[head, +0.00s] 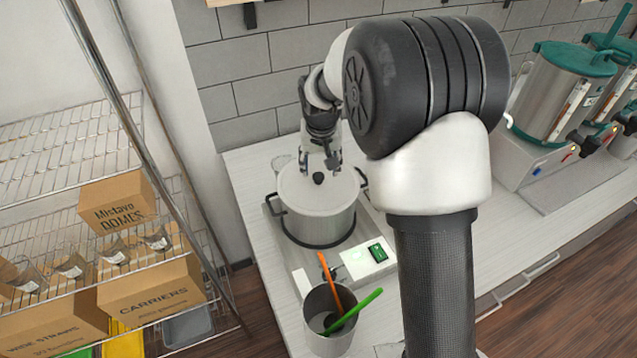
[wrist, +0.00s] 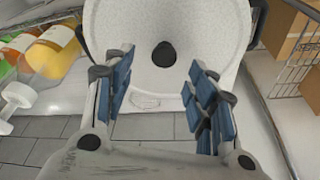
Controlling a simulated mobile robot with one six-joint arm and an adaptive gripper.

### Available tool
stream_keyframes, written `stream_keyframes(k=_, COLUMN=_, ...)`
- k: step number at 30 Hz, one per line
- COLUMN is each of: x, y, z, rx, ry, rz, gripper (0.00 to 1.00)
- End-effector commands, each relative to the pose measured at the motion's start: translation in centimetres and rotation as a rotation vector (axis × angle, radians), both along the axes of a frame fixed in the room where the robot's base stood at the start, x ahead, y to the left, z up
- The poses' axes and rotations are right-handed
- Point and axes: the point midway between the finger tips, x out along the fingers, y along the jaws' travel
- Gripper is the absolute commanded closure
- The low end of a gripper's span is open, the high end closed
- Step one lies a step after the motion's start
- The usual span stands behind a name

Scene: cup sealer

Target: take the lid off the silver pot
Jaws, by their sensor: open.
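The silver pot (head: 318,221) stands on a burner unit on the white counter, with a dark handle on each side. Its pale lid (head: 300,188) is on the pot, with a black knob (head: 318,178) at the centre. In the wrist view the lid (wrist: 205,30) fills the top middle and its knob (wrist: 164,54) lies beyond the fingertips, between their lines. My gripper (head: 320,165) is above the lid, near the knob. In the wrist view my gripper (wrist: 158,75) is open, with blue-padded fingers apart and nothing between them.
A metal cup (head: 328,318) with an orange and a green utensil stands in front of the burner unit (head: 357,262). Steel dispensers with teal lids (head: 575,58) are at the right. A wire rack (head: 70,140) with boxes is at the left. Bottles (wrist: 50,48) show in the wrist view.

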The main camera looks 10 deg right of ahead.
Motion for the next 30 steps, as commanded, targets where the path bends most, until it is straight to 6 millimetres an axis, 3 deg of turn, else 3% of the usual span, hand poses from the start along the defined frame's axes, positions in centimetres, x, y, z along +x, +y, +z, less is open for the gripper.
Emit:
stream_keyframes(k=7, x=0.6, y=0.3, z=-3.7, rx=0.0, ry=0.003, rz=0.001, gripper=0.48)
stream_keyframes(k=17, x=0.8, y=0.3, z=-4.3, rx=0.0, ry=0.001, rz=0.001, gripper=0.49)
stream_keyframes(k=30, x=0.8, y=0.3, z=-4.2, rx=0.0, ry=0.001, rz=0.001, gripper=0.78)
